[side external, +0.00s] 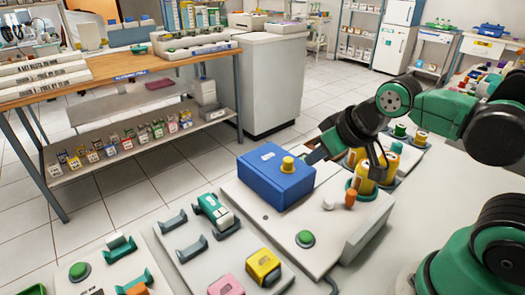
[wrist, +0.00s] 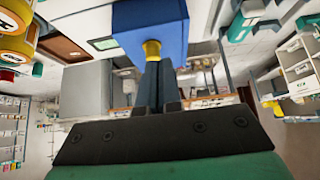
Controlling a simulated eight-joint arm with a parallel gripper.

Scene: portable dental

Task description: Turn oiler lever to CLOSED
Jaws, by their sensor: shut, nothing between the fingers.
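A blue box (side external: 275,183) with a small yellow knob (side external: 287,164) on top sits on the white unit. No CLOSED marking is readable, and I cannot tell for sure which part is the oiler lever. My gripper (side external: 311,157) is shut and empty, just right of the knob in the side view. In the wrist view the blue box (wrist: 150,28) and yellow knob (wrist: 152,50) are straight ahead of my shut fingers (wrist: 155,68). The fingertips are close to the knob; I cannot tell whether they touch it.
Several pads and holders lie at the front left. A wooden workbench (side external: 110,84) stands behind; tiled floor lies between.

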